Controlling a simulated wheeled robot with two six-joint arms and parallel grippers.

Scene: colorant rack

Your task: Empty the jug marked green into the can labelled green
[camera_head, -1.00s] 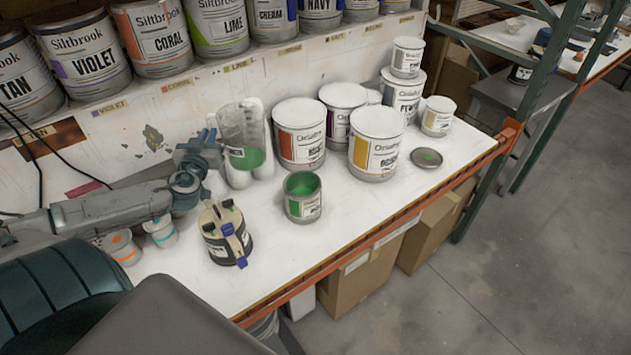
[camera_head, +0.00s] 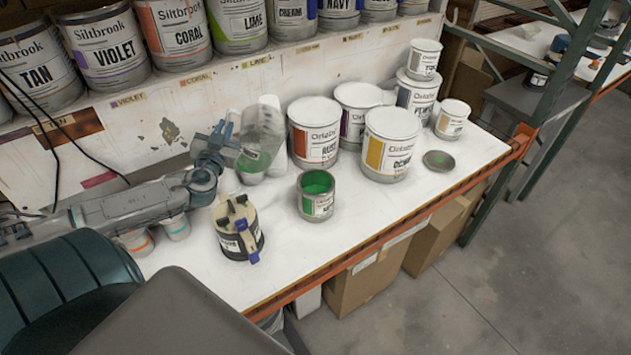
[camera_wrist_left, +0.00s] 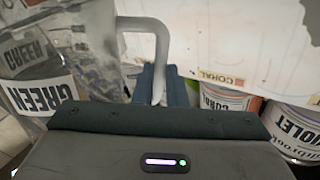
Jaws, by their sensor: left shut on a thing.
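The clear jug (camera_head: 266,128) holds green liquid low inside and leans with its top to the right. My left gripper (camera_head: 226,146) is shut on its handle, from the left. In the left wrist view the grey handle (camera_wrist_left: 158,45) runs down between the fingers (camera_wrist_left: 160,86). The word GREEN shows twice at the left there; I cannot tell which belongs to the jug. The open green can (camera_head: 317,203) stands upright on the bench, right of and nearer than the jug, with green inside. Whether the jug's base touches the bench is unclear. My right gripper is out of view.
A dark-banded container with a blue clip (camera_head: 239,240) stands left of the can. Closed white cans (camera_head: 314,112) stand behind and right. A loose lid (camera_head: 438,160) lies near the right end. Large paint cans fill the shelf above.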

